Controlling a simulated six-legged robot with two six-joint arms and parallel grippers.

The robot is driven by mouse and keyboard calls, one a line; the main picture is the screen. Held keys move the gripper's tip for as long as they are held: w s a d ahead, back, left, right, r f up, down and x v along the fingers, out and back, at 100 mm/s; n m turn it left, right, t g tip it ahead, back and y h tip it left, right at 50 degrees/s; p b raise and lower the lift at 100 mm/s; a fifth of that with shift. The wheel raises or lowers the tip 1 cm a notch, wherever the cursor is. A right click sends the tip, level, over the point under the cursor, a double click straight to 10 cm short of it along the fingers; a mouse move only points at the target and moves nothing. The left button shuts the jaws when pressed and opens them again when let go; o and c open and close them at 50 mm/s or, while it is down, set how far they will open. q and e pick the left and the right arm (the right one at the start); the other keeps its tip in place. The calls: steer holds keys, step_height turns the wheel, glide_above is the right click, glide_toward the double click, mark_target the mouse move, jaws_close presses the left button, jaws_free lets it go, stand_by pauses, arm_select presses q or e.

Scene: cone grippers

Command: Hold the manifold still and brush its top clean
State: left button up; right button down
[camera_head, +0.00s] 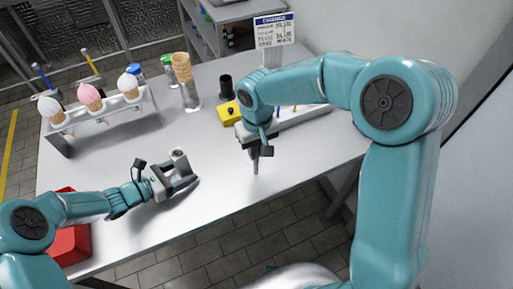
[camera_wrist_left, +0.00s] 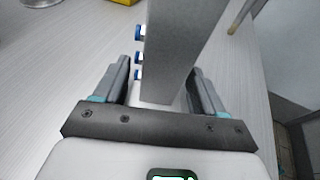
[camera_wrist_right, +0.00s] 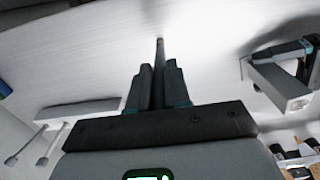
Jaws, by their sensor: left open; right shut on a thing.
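The manifold (camera_wrist_left: 180,45) is a grey upright block with blue-capped fittings along one side in the left wrist view. It stands between the two spread fingers of my left gripper (camera_wrist_left: 163,90), with no clear contact. In the head view my left gripper (camera_head: 178,178) is low over the table's front left, around the manifold, which it largely hides. My right gripper (camera_head: 258,150) is shut on a thin brush (camera_head: 256,167) that points down near the table's front edge. In the right wrist view the brush (camera_wrist_right: 160,52) sticks out between the closed fingers; its tip is hard to make out.
A rack (camera_head: 105,118) with several ice-cream cones stands at the back left. A stack of cones (camera_head: 182,68), a black cup (camera_head: 226,87) and a yellow block (camera_head: 230,113) are behind. A red box (camera_head: 70,243) is front left. The table between my grippers is clear.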

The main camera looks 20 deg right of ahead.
arm_select(q)
steer(key=shift+a, duration=0.1)
steer(key=shift+v, duration=0.85)
steer(key=shift+d+f, duration=0.1)
steer(key=shift+d, duration=0.15)
steer(key=shift+w+d+f, duration=0.2)
steer(key=shift+w+d, duration=0.05)
steer(key=shift+d, duration=0.4)
steer(key=c, duration=1)
stand_by(0.5)
